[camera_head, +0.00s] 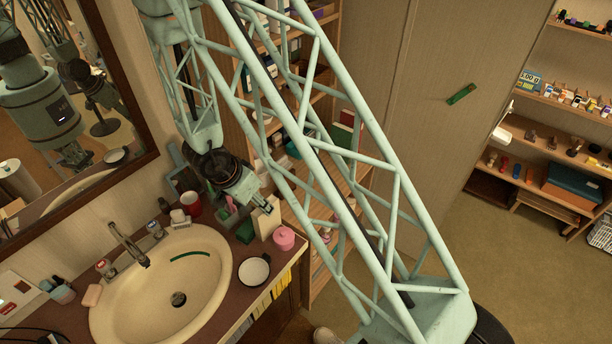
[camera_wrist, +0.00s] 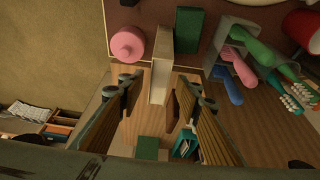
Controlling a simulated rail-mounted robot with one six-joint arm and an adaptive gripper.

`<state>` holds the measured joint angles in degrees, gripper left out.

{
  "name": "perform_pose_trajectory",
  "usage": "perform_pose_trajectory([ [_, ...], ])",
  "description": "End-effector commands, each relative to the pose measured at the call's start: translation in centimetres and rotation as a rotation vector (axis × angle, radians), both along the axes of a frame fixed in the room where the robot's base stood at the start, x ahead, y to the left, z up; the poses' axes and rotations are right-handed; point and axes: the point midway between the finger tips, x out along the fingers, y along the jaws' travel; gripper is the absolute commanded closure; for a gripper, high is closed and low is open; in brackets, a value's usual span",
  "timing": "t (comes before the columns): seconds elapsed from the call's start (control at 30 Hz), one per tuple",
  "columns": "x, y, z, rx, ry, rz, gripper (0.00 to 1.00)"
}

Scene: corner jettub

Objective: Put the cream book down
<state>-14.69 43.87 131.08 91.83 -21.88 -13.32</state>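The cream book (camera_head: 266,219) stands upright near the edge of the vanity counter (camera_head: 218,319), at the back right beyond the sink. In the wrist view the cream book (camera_wrist: 161,66) shows as a pale upright slab. My gripper (camera_head: 261,203) is at the book's upper end. In the wrist view my gripper's fingers (camera_wrist: 158,98) are spread on either side of the book's near end, with narrow gaps seeming to show beside it. The book's underside and its contact with the counter are hidden.
Close beside the book are a green block (camera_head: 245,231) and a pink jar (camera_head: 284,238). A toothbrush holder (camera_wrist: 238,68) and red cup (camera_head: 193,203) stand nearby. A white bowl (camera_head: 254,270) sits at the counter's front. Wooden shelves (camera_head: 318,236) rise to the right.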

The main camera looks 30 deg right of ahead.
Motion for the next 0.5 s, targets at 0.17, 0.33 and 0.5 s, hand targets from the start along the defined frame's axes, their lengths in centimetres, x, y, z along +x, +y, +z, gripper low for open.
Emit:
perform_pose_trajectory([
  [0.17,0.5,0.4,0.8,0.017,-0.012,0.013,0.69],
  [0.33,1.5,1.2,2.6,0.053,-0.036,0.044,0.69],
  [0.5,2.7,2.6,5.5,0.104,-0.072,0.097,0.69],
])
